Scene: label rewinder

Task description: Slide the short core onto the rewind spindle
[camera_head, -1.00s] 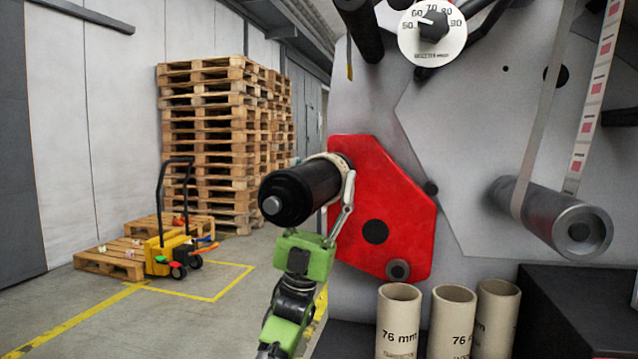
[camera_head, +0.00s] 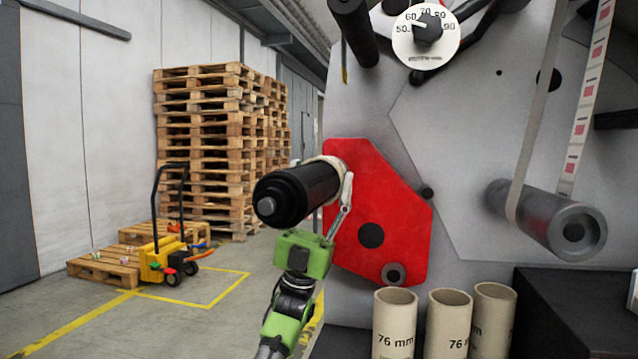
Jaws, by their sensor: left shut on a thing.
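The rewind spindle (camera_head: 292,192) is a black cylinder that juts out from the red plate (camera_head: 395,212) toward the lower left. The short core (camera_head: 331,160) shows as a pale beige ring around the spindle's inner end, close to the red plate. My left gripper (camera_head: 341,196), with a green body below the spindle, is shut on the short core. One finger shows on the ring's right side; the other is mostly hidden behind the spindle. Whether the core touches the red plate cannot be told. My right gripper is not in view.
Several beige tubes marked 76 mm (camera_head: 396,325) stand below the red plate. A grey roller (camera_head: 550,222) with a strip over it juts out at the right. A black box (camera_head: 575,310) sits below it. Pallets (camera_head: 215,150) and a yellow pallet truck (camera_head: 162,255) stand at the left.

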